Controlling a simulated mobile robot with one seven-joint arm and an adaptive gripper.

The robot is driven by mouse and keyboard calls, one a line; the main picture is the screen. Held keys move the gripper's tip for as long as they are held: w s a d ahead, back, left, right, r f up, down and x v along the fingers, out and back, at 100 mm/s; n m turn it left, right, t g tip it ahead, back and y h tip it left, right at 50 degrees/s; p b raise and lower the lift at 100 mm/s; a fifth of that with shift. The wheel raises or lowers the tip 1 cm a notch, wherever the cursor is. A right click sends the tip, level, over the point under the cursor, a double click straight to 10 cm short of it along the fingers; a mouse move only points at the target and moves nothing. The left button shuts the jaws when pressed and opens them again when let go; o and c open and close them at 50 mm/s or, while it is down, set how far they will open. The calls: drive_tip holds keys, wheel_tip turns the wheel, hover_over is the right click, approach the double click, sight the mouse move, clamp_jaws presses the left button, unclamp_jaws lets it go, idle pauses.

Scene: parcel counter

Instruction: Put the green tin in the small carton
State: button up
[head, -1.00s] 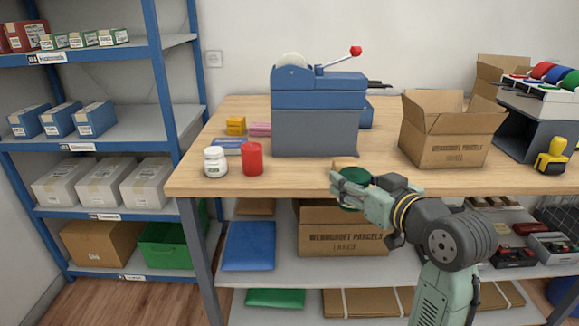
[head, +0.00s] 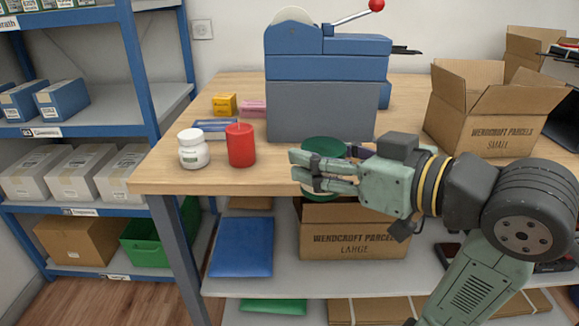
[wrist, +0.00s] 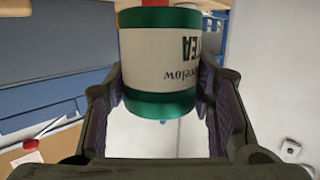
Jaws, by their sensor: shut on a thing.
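The green tin (head: 324,149) is in my gripper (head: 318,174), near the counter's front edge; the fingers hide its middle. In the wrist view the tin (wrist: 160,62) shows a cream label with dark lettering and green bands, between the two fingers (wrist: 160,110). The small carton (head: 487,130), brown cardboard printed "SMALL", stands on the counter at the right with its flaps open. My gripper is to the left of the carton and apart from it. The carton's inside is hidden.
A blue-grey tape dispenser (head: 322,110) with a red-knobbed lever stands behind the tin. A white jar (head: 193,149) and a red candle (head: 241,146) stand at the left. The large carton (head: 350,240) is on the shelf below. Bare counter (head: 408,120) lies between dispenser and small carton.

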drive_tip(key=shift+s+r, duration=0.1)
drive_tip(key=w+a, duration=0.1)
drive_tip(key=w, duration=0.3)
drive_tip(key=w+a+f+p, duration=0.1)
drive_tip(key=w+a, duration=0.1)
drive_tip(key=w, duration=0.3)
drive_tip(key=w+a, duration=0.1)
drive_tip(key=w, duration=0.4)
drive_tip(key=shift+w+a+f+p, duration=0.1)
drive_tip(key=shift+a+f+p, duration=0.1)
drive_tip(key=shift+p, duration=0.15)
drive_tip(key=shift+w+a+f+p, duration=0.1)
drive_tip(key=shift+w+f+p, duration=0.15)
drive_tip(key=shift+f, duration=0.35)
drive_tip(key=shift+w+a+f+p, duration=0.1)
drive_tip(key=shift+w+f, duration=0.25)
drive_tip(key=shift+f, duration=0.7)
drive_tip(key=shift+f, duration=0.2)
drive_tip(key=o, duration=1.2)
drive_tip(key=v, duration=0.3)
drive_tip(key=b+v, duration=0.1)
drive_tip(key=v, duration=0.3)
drive_tip(key=b+v, duration=0.1)
drive_tip(key=v, duration=0.3)
drive_tip(key=shift+w+d+f, duration=0.25)
